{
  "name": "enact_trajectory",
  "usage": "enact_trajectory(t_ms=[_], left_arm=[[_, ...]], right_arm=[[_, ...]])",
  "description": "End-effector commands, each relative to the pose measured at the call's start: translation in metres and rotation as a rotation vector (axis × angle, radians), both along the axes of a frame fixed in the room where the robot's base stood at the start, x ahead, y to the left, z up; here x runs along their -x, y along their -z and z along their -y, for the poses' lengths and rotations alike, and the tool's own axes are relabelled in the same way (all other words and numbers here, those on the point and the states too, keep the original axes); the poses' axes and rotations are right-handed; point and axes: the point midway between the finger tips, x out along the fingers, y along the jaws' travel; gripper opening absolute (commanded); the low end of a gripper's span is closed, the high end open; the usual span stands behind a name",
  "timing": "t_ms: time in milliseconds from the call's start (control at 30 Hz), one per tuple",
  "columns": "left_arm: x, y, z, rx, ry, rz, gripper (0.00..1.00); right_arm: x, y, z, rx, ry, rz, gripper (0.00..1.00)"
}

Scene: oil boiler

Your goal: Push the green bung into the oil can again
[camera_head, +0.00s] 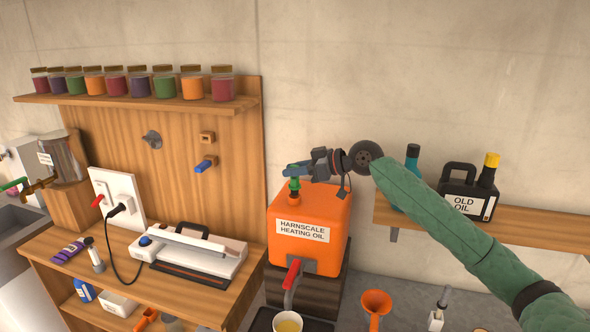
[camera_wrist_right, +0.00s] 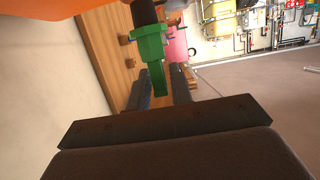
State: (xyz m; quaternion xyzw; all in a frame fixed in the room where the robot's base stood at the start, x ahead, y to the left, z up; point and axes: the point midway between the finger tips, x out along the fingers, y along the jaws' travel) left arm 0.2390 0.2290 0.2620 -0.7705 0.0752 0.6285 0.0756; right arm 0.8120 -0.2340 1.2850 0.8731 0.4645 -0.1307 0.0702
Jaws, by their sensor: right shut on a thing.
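The orange oil can (camera_head: 322,216), labelled "Harnscale Heating Oil", stands upright on a dark block in the middle of the head view. The green bung (camera_head: 294,187) is upright at the can's top left. My right gripper (camera_head: 294,172) comes in from the right above the can and is shut on the bung's upper part. How deep the bung sits cannot be told. My left gripper is not in view.
A red-handled tap (camera_head: 291,274) sticks out low on the can, above a cup (camera_head: 288,321). An orange funnel (camera_head: 376,303) stands to the right. A shelf (camera_head: 540,232) with an "Old Oil" bottle (camera_head: 465,195) lies behind my right arm. A wooden bench (camera_head: 130,278) is at left.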

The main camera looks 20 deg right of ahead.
Motion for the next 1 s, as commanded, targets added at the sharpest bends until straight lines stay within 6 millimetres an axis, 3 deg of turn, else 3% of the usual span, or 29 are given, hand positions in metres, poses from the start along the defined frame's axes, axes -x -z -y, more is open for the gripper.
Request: enact_trajectory(t_ms=[1000], left_arm=[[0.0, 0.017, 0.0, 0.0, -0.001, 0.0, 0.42]], right_arm=[[0.0, 0.025, 0.0, 0.0, 0.0, 0.0, 0.0]])
